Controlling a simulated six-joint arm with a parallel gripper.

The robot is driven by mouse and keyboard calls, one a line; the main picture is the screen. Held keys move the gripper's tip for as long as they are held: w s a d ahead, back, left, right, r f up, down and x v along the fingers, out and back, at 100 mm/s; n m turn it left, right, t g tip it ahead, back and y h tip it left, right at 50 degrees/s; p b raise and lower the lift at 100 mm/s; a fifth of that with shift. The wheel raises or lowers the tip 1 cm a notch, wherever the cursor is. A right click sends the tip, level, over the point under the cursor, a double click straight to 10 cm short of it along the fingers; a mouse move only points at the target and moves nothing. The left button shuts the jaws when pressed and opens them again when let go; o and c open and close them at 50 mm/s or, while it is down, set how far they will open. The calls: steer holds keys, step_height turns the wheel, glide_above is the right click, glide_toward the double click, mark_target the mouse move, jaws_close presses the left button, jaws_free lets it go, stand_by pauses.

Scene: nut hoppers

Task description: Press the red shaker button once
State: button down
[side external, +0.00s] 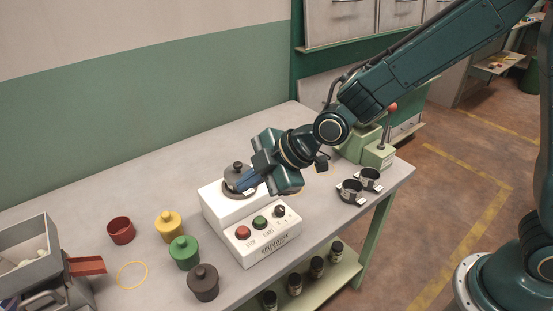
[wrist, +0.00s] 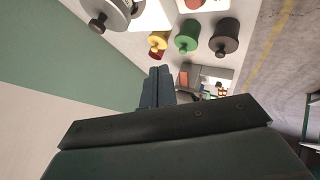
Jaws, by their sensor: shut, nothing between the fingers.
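The white shaker (side external: 232,212) stands on the bench with a sloped front panel. Its red button (side external: 243,233), labelled STOP, is at the panel's left, beside a green START button (side external: 260,222) and a black knob (side external: 280,211). In the wrist view, the shut fingers (wrist: 161,70) point away from the red button (wrist: 194,3), which shows at the top edge.
A red cup (side external: 121,230), yellow pot (side external: 169,226), green pot (side external: 184,253) and dark pot (side external: 203,283) stand left of the shaker. A grey hopper (side external: 25,262) is at far left. Bench behind the shaker is clear.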

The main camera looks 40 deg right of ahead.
mark_target(248, 230)
steer(key=shift+w+a+f+n, duration=0.15)
steer(key=shift+a+f+n, duration=0.15)
steer(key=shift+a+f, duration=0.25)
steer(key=shift+f, duration=0.1)
steer(key=shift+f, duration=4.25)
steer(key=shift+f, duration=0.95)
stand_by(0.3)
steer(key=shift+r, duration=0.95)
steer(key=shift+r, duration=2.5)
